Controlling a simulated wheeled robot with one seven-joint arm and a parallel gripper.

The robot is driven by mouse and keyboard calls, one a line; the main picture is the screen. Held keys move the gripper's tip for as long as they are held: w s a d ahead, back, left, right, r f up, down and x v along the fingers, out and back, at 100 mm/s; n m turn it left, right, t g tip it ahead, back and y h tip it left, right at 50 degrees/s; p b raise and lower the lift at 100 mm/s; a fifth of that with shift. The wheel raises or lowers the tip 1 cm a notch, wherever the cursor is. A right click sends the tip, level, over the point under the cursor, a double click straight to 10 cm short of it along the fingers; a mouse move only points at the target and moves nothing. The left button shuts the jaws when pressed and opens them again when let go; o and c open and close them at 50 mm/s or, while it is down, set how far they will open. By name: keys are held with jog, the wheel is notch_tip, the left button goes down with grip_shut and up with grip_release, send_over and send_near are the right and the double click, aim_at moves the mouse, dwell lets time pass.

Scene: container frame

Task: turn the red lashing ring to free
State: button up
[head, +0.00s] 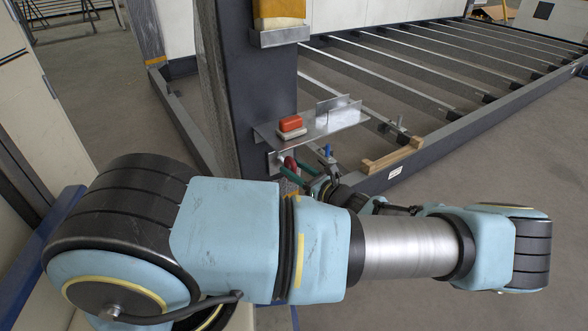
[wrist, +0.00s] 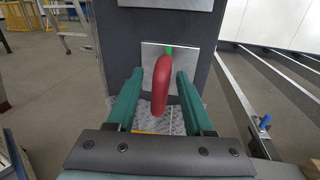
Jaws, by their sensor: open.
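The red lashing ring (wrist: 162,84) stands out from a square metal plate (wrist: 150,54) on the dark post. A green mark (wrist: 169,50) shows on the plate just behind the ring's top. My gripper (wrist: 158,76) is open, with one green finger on each side of the ring and a visible gap on both sides. In the head view the ring (head: 291,163) is small and partly hidden by my gripper (head: 293,171).
A metal shelf (head: 335,121) sticks out from the dark post (head: 262,80) just above the ring, carrying an orange-red block (head: 290,124). A blue-topped fitting (head: 327,151) stands to the right. A slatted frame (head: 450,65) lies behind. Open floor is at the right.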

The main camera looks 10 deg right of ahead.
jog(key=shift+a, duration=0.1)
grip_shut()
dwell(0.4)
